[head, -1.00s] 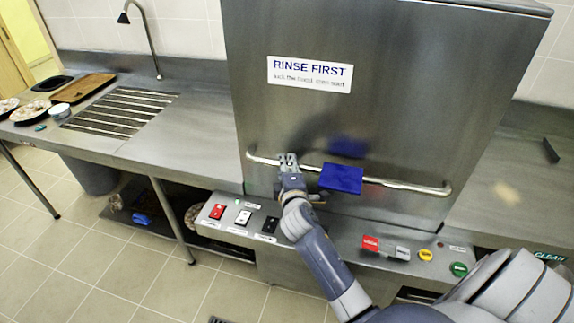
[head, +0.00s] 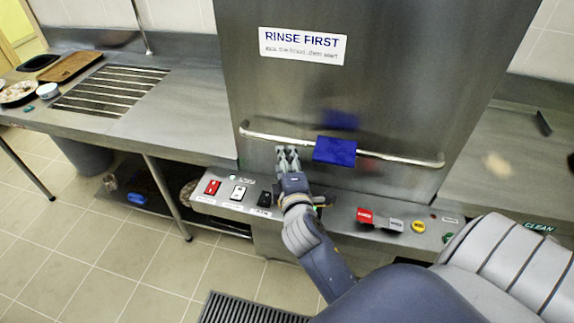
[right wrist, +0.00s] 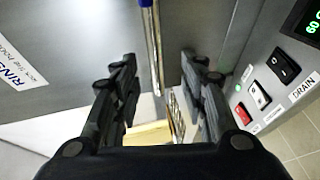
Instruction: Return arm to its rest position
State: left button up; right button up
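My right gripper (head: 288,152) is in front of the steel dishwasher hood (head: 300,95), just below the left part of its long handle bar (head: 400,156). In the right wrist view the fingers of my right gripper (right wrist: 158,64) are spread apart with nothing held between them. The bar (right wrist: 152,45) shows beyond and between the fingertips, apart from them as far as I can see. My right arm (head: 325,265) reaches up from the lower right. My left gripper is not in view.
A blue block (head: 335,150) sits on the bar. The control panel (head: 225,206) with red, white and black switches lies below the gripper. A red button (head: 365,215) and others are to the right. A steel counter (head: 185,125) with a wooden tray (head: 70,66) extends left.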

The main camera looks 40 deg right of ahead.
jog(key=shift+s+a+r, duration=0.1)
jog(key=shift+s+a, duration=0.15)
jog(key=shift+s, duration=0.3)
